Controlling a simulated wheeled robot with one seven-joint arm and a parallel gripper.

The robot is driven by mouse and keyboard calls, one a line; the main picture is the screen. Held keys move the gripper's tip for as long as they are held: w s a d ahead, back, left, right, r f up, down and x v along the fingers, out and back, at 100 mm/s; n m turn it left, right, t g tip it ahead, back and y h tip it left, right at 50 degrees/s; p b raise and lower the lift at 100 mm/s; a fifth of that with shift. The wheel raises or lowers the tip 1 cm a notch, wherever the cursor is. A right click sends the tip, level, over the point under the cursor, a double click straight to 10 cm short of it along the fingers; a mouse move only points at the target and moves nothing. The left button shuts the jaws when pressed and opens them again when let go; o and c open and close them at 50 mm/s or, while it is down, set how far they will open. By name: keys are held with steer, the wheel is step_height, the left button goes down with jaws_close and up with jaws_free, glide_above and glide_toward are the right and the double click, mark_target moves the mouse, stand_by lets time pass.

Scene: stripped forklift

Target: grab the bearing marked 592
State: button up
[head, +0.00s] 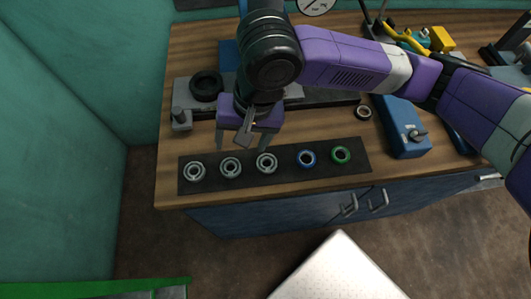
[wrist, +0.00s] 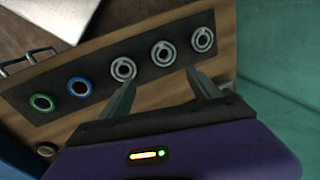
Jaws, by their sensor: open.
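A row of bearings lies on a dark strip (head: 285,174) along the bench's front. Three are grey: the left one (head: 195,171), the middle one (head: 231,168) and the right one (head: 266,163). A blue-ringed bearing (head: 306,158) and a green-ringed bearing (head: 341,154) lie to their right. No marking is legible, so I cannot tell which is 592. My gripper (head: 240,143) is open and empty, above the bench behind the grey bearings. In the wrist view my gripper (wrist: 162,80) has its fingers apart, with the middle grey bearing (wrist: 163,53) beyond the gap between them.
A black ring (head: 206,85) sits on grey equipment behind my gripper. A small loose ring (head: 363,112) lies on the wood (head: 320,125), left of a blue box (head: 405,127). A teal wall (head: 70,90) stands left of the bench. Handled blue cabinet fronts (head: 285,213) are below.

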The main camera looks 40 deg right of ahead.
mark_target(267, 165)
steer(key=s+d+f+m+g+h, duration=0.1)
steer(key=s+d+m+g+h, duration=0.1)
steer(key=s+d+m, duration=0.15)
steer(key=shift+s+d+f, duration=0.1)
steer(key=shift+f, duration=3.8)
steer(key=shift+c, duration=0.2)
steer(key=c, duration=1.5)
steer(key=shift+r, duration=0.15)
